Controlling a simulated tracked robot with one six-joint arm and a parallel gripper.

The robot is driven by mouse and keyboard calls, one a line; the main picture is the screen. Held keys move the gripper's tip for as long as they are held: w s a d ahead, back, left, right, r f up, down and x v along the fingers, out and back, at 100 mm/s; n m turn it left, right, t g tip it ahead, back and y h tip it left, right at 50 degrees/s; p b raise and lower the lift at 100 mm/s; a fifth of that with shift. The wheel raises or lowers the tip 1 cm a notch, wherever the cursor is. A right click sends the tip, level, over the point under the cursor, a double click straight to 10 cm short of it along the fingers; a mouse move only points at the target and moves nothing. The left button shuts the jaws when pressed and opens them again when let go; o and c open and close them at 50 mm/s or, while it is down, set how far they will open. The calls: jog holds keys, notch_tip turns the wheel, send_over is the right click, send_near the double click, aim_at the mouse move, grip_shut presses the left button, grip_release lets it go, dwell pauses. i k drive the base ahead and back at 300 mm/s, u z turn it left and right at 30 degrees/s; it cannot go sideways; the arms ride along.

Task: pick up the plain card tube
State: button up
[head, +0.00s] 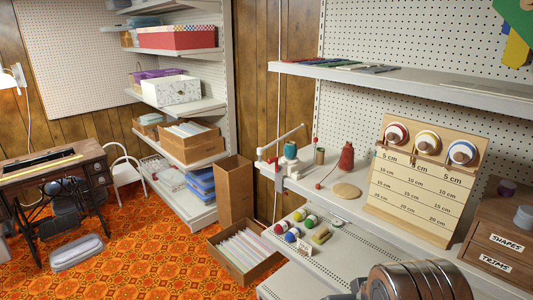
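A small plain brown cylinder (320,156) stands upright on the middle shelf, between a blue-and-white spool (291,150) and a red cone of thread (346,157); it looks like the card tube. A tan piece (322,235) lies on the lower shelf near several coloured spools; it is too small to tell whether it is also a tube. Part of my metal arm shows at the bottom right, in front of the lower shelf. My gripper's fingers are not visible.
A wooden rack with ribbon reels and length marks (413,202) and a wooden drawer box (500,238) stand right of a flat tan disc (346,190). An upper shelf (420,88) overhangs. A box of files (245,252) sits on the orange floor.

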aim_at(291, 151)
jog(key=u, duration=1.1)
jog(key=i, duration=3.25)
jog(key=z, duration=0.15)
